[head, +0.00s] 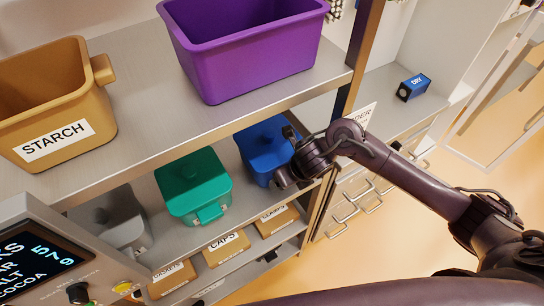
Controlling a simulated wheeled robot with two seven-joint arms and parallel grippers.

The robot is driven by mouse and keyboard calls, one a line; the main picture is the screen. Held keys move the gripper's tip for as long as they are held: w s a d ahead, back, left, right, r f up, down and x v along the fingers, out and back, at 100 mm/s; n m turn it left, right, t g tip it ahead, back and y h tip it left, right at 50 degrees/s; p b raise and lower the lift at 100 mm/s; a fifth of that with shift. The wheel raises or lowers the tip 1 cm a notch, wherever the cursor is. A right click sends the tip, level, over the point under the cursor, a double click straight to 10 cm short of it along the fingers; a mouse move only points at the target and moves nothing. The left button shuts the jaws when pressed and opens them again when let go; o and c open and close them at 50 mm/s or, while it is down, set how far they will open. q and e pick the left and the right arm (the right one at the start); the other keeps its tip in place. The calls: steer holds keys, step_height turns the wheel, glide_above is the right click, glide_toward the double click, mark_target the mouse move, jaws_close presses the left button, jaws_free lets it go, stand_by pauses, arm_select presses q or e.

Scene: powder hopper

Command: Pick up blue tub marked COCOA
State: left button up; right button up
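A blue tub (262,146) stands on the shelf below the top one, at its right end. Its label is not visible from here, so I cannot read COCOA on it. My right arm comes in from the right, and its dark gripper (288,160) is at the tub's right side, overlapping it in the picture. The fingers are dark and partly hidden, so I cannot tell whether they touch the tub or are open or shut. My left gripper is not in view.
A green tub (193,185) and a grey tub (108,220) stand left of the blue one. A purple bin (245,50) and a STARCH bin (50,105) stand on the top shelf (190,120). A shelf post (350,60) rises beside my arm. Small boxes (225,246) sit below.

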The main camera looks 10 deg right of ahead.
steer(key=shift+c, duration=0.4)
steer(key=c, duration=1)
steer(key=shift+c, duration=0.8)
steer(key=shift+w+r, duration=0.1)
steer(key=shift+r, duration=0.1)
